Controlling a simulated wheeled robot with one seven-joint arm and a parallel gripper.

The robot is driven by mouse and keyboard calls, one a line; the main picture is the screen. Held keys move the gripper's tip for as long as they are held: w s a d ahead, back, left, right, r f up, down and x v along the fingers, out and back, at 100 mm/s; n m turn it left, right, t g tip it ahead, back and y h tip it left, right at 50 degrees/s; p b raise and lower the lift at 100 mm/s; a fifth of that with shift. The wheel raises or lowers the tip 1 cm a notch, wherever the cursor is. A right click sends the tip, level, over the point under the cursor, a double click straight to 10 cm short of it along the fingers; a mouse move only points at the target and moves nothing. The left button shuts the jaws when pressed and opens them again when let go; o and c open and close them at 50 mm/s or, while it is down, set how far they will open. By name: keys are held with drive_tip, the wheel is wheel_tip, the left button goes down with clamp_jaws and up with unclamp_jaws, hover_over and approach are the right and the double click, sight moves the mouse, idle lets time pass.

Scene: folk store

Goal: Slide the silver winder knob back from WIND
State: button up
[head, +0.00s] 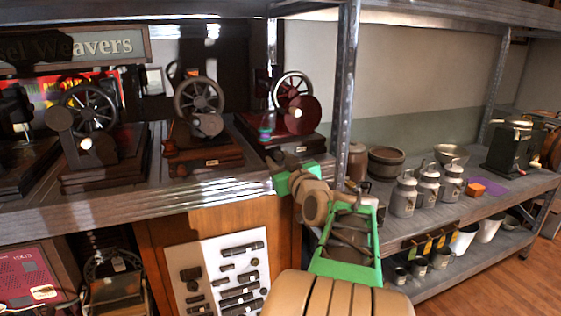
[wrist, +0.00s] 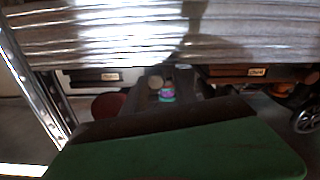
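Several wheeled winder machines stand on the upper shelf in the head view. The right one (head: 292,118) has a dark red disc with a bright, pale round knob (head: 298,113). My green-bodied gripper (head: 283,160) is at the shelf's front edge, just below and in front of the right machine. Its dark fingers stand apart in the wrist view (wrist: 170,80), with nothing seen held. A small pink-and-teal piece (wrist: 167,95) shows between them.
The metal shelf edge (head: 180,195) runs close to my gripper. A steel upright (head: 345,90) stands just right of it. Milk cans (head: 404,194), bowls and a dark box-shaped machine (head: 508,150) fill the right shelf. A white tool board (head: 216,275) is below.

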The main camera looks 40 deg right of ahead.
drive_tip(key=shift+o, duration=1.2)
drive_tip(key=shift+s, duration=0.15)
drive_tip(key=b+v, duration=0.1)
drive_tip(key=v, duration=0.6)
drive_tip(key=shift+s+a+b, duration=0.15)
drive_tip(key=shift+s+b, duration=0.15)
drive_tip(key=shift+b, duration=0.05)
